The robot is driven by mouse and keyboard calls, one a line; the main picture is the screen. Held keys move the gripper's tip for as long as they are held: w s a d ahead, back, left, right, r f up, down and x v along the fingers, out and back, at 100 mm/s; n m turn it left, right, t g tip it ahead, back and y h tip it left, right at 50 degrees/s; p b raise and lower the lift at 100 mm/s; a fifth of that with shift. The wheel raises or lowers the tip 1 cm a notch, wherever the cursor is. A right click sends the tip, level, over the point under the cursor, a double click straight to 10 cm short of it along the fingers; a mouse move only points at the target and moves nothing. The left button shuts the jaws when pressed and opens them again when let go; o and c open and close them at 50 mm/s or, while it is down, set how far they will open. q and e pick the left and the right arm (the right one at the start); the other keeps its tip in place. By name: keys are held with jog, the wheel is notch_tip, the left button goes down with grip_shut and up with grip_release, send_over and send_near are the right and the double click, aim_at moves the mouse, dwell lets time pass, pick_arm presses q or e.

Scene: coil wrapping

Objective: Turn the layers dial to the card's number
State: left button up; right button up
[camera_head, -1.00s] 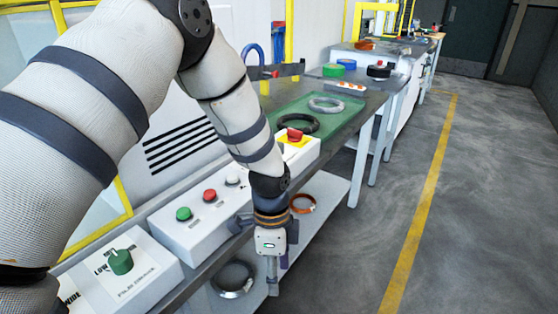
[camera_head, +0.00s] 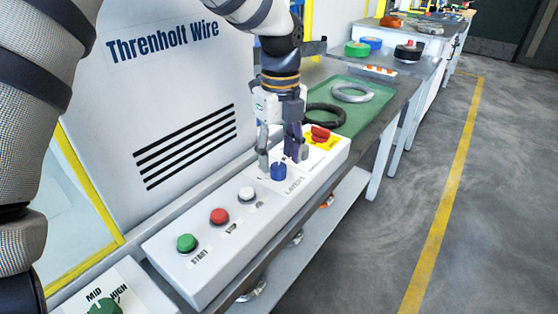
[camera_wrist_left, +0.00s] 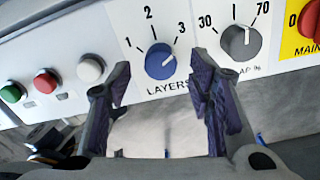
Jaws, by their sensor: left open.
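The blue layers dial (camera_head: 278,173) sits on the white control panel. Contact with the dial cannot be told. I see no number card. My right gripper is not in view.
A grey gap dial (camera_wrist_left: 240,42) is close beside the layers dial, with a red main switch (camera_head: 319,134) beyond it. White (camera_head: 247,194), red (camera_head: 219,216) and green (camera_head: 187,243) buttons line the panel's other side. A green mat (camera_head: 364,92) with coils lies behind.

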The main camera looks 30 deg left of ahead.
pick_arm(q)
notch_tip(320, 180, down, 2)
jog(key=shift+f, duration=0.1)
grip_shut()
